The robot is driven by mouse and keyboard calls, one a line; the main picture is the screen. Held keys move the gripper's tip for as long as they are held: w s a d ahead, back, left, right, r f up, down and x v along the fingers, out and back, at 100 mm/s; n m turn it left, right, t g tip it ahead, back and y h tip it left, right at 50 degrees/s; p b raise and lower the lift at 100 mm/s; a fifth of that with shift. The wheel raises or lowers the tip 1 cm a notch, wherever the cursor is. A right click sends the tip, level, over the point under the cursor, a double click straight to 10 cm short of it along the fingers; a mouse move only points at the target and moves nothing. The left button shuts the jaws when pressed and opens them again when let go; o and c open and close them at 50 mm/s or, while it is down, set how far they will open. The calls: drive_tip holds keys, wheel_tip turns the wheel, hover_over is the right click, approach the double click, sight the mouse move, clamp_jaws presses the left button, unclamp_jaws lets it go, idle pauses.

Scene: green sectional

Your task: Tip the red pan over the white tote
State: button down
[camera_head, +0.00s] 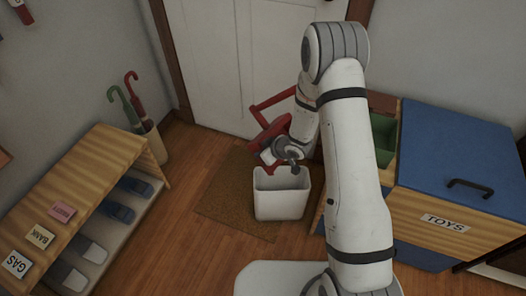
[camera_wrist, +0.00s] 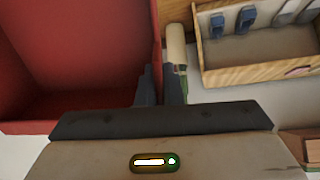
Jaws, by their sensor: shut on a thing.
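The red pan (camera_head: 272,131) shows in the head view behind my wrist, above and behind the white tote, and looks tilted. In the wrist view the red pan (camera_wrist: 75,55) fills the left side, with its inner faces visible. My gripper (camera_wrist: 162,88) is shut on the pan's wall, one finger on each side. The white tote (camera_head: 282,206) stands upright on the floor mat, below my wrist. My wrist hides part of the pan, and whatever the pan holds cannot be made out.
A brown mat (camera_head: 235,200) lies under the tote. A wooden shoe rack (camera_head: 85,165) stands at left, with an umbrella stand (camera_head: 152,146) behind it. A blue-lidded toy chest (camera_head: 455,150) and a green bin (camera_head: 383,140) are at right. A white door (camera_head: 230,60) closes the back.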

sight(251, 144)
drive_tip(key=shift+w+a+r+g+h+p, duration=0.1)
drive_tip(key=shift+w+a+g+h+p, duration=0.35)
drive_tip(key=shift+p, duration=1.3)
drive_tip(key=shift+w+a+r+g+h+p, duration=0.1)
drive_tip(key=shift+w+a+g+h+p, duration=0.35)
drive_tip(key=shift+p, duration=1.3)
drive_tip(key=p, duration=0.4)
drive_tip(key=a+h+p, duration=0.1)
drive_tip(key=p, duration=0.3)
drive_tip(key=shift+w+a+f+g, duration=0.1)
drive_tip(key=shift+w+f+g, duration=0.1)
drive_tip(key=shift+f+g, duration=0.1)
drive_tip(key=shift+a+h+p, duration=0.1)
drive_tip(key=shift+h+p, duration=0.2)
drive_tip(key=shift+p, duration=0.6)
drive_tip(key=shift+w+f+p, duration=0.1)
drive_tip(key=shift+f+p, duration=0.05)
drive_tip(key=shift+p, duration=0.8)
drive_tip(key=shift+f, duration=0.3)
wheel_tip(251, 144, up, 4)
drive_tip(key=p, duration=0.3)
drive_tip(key=shift+r+p, duration=0.1)
drive_tip(key=shift+p, duration=0.3)
